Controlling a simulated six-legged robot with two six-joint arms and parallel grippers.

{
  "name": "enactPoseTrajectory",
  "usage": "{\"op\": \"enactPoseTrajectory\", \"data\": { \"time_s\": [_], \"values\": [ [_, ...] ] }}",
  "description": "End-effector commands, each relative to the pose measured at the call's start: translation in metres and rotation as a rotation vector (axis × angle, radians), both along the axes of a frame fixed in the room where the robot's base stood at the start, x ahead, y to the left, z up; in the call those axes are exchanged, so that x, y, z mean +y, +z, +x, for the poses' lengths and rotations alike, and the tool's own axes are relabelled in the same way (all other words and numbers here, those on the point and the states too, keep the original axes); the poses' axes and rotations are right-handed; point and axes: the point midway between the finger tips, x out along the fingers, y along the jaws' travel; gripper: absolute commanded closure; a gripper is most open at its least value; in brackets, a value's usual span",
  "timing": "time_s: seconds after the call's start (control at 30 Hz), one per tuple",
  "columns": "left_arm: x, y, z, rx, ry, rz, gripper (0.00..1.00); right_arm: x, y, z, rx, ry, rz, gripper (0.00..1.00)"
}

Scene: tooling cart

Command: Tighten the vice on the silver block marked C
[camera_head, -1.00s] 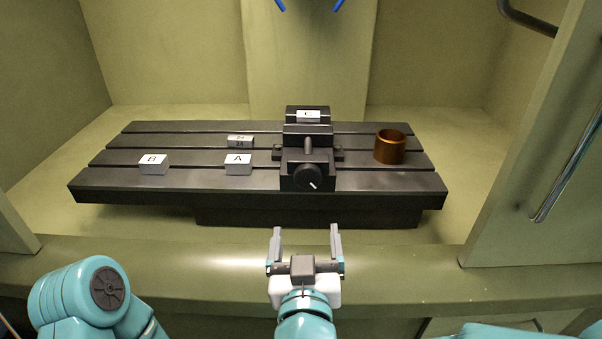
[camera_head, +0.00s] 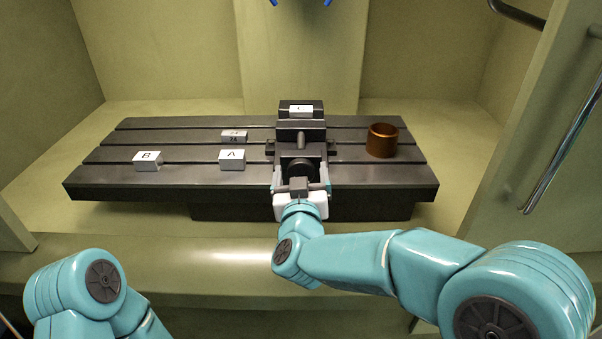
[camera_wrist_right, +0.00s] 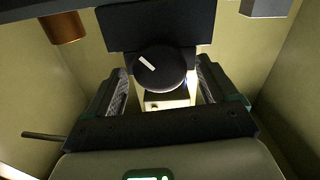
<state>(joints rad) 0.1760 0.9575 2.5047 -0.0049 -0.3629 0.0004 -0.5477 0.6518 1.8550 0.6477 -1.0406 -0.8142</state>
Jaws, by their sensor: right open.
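The silver block marked C (camera_head: 301,111) sits in the black vice (camera_head: 301,130) on the slotted table. The vice's round black knob (camera_head: 300,168) faces me, and its white pointer line shows on the knob in the right wrist view (camera_wrist_right: 160,69). My right gripper (camera_head: 301,172) is open, with one finger on each side of the knob; I cannot tell whether they touch it. In the right wrist view the fingers (camera_wrist_right: 160,88) also stand apart beside the knob. My left gripper is not in view; only part of that arm shows at the lower left.
Blocks B (camera_head: 147,161) and A (camera_head: 232,159) and another small marked block (camera_head: 234,136) lie on the slotted table (camera_head: 110,180) left of the vice. A copper-coloured ring (camera_head: 382,141) stands on the right. Cabinet walls and an open door with a handle (camera_head: 560,140) border the space.

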Motion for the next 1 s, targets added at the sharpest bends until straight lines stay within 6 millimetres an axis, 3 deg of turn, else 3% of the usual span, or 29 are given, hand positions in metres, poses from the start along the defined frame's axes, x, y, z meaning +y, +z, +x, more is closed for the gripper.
{"op": "enactPoseTrajectory", "data": {
  "time_s": [0.27,0.43,0.73,1.0],
  "values": [
    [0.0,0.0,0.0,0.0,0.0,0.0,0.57,0.0,-0.001,0.002,0.001,0.001,-0.001,0.14],
    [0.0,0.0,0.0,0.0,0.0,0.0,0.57,0.0,-0.001,0.002,0.001,0.0,-0.001,0.69],
    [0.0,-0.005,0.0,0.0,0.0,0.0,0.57,0.0,-0.002,0.002,0.0,0.0,0.027,0.7],
    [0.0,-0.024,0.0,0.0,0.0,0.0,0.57,-0.001,-0.004,0.002,-0.001,-0.001,0.178,0.7]
  ]
}}
